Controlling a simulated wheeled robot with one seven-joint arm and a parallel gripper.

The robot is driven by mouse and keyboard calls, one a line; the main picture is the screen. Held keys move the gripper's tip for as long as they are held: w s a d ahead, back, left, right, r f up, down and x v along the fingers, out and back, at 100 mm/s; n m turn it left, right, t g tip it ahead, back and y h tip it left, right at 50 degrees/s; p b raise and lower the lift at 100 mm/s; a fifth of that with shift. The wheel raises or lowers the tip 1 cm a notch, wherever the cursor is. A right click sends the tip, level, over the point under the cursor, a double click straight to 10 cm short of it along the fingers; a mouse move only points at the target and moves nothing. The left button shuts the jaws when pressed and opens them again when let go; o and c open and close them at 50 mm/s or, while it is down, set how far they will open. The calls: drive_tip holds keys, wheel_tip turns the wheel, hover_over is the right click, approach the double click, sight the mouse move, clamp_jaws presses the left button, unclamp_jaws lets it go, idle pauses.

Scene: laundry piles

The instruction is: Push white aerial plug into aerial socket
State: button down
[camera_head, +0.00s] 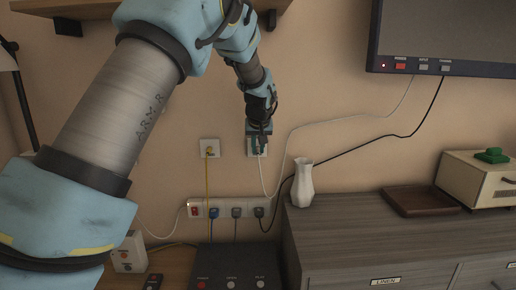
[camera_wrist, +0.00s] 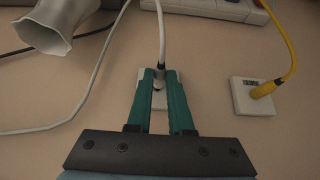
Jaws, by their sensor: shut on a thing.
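My gripper (camera_head: 259,148) is at the wall in front of a white socket plate (camera_head: 250,149). In the wrist view my gripper (camera_wrist: 160,76) has its two teal fingers closed on the white aerial plug (camera_wrist: 160,84), whose pale cable (camera_wrist: 161,35) runs away from it. The socket plate (camera_wrist: 158,101) shows between and behind the fingers. The plug's tip is hidden, so I cannot tell how deep it sits in the socket. In the head view the white cable (camera_head: 291,147) loops down from the gripper and up toward the television.
A second wall plate (camera_head: 206,146) to the left holds a yellow plug and cable. A power strip (camera_head: 225,209) with several plugs is below. A white vase (camera_head: 302,184) stands on the grey dresser (camera_head: 360,233). The television (camera_head: 445,35) is at upper right, with a black cable hanging.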

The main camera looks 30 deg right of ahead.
drive_tip(key=shift+w+d+p, duration=0.3)
drive_tip(key=shift+w, duration=0.3)
drive_tip(key=c, duration=0.7)
unclamp_jaws()
drive_tip(key=shift+c, duration=0.2)
drive_tip(key=s+a+b, duration=0.3)
drive_tip(key=s+b, duration=0.1)
drive_tip(key=s, duration=0.4)
drive_tip(key=shift+a+b, duration=0.3)
drive_tip(key=shift+a, duration=0.1)
drive_tip(key=shift+s, duration=0.1)
